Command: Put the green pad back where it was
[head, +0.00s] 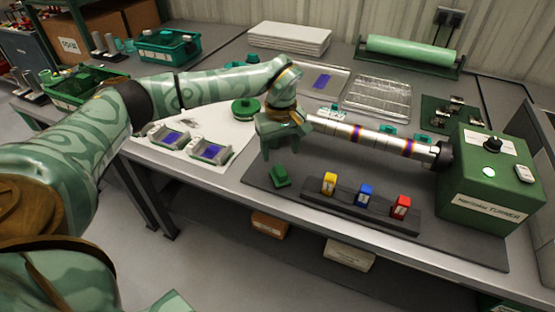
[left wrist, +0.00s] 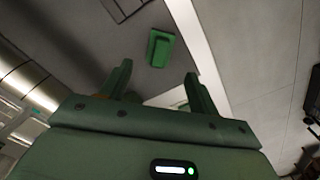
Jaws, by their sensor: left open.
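The green pad (head: 280,175) lies on the dark mat (head: 262,166), left of a dark rack (head: 345,203). The rack carries a yellow pad (head: 329,183), a blue pad (head: 364,195) and a red pad (head: 401,207) in a row. A short bare stretch of rack shows left of the yellow pad. My left gripper (head: 287,146) is open and empty above the green pad, fingers pointing down. In the left wrist view the green pad (left wrist: 160,48) shows just beyond and between the open fingertips (left wrist: 158,76), apart from them. My right gripper is out of view.
A metal roller (head: 370,139) with coloured bands runs behind the rack into the green turner box (head: 490,175). A round green-topped item (head: 245,108), trays with blue pieces (head: 211,151) and a wire rack (head: 378,98) stand farther back. The mat's front is clear.

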